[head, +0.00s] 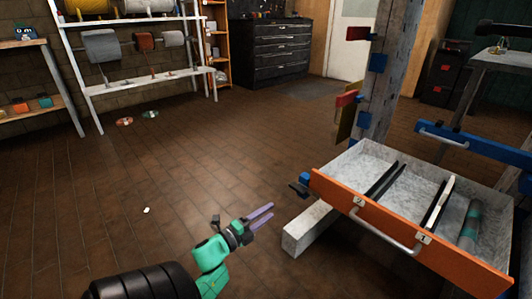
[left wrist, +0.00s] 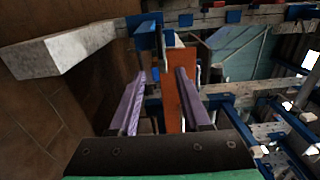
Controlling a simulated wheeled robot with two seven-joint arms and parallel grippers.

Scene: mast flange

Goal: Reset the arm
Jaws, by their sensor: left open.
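My left gripper (head: 261,217) is at the bottom middle of the head view, with a green wrist and purple fingers. In the left wrist view its two purple fingers (left wrist: 158,100) stand apart with nothing held between them. It is left of the orange-fronted drawer (head: 340,199) and does not appear to touch it. The drawer is pulled out and holds dark bars and a grey-green cylinder (head: 470,226). My right gripper is not in view.
A wooden post (head: 381,84) with red and blue brackets rises behind the drawer. A pale beam (head: 303,231) juts out at floor level beside my gripper; it also shows in the left wrist view (left wrist: 60,54). A white rack (head: 91,88) stands far left. The brown floor between is mostly clear.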

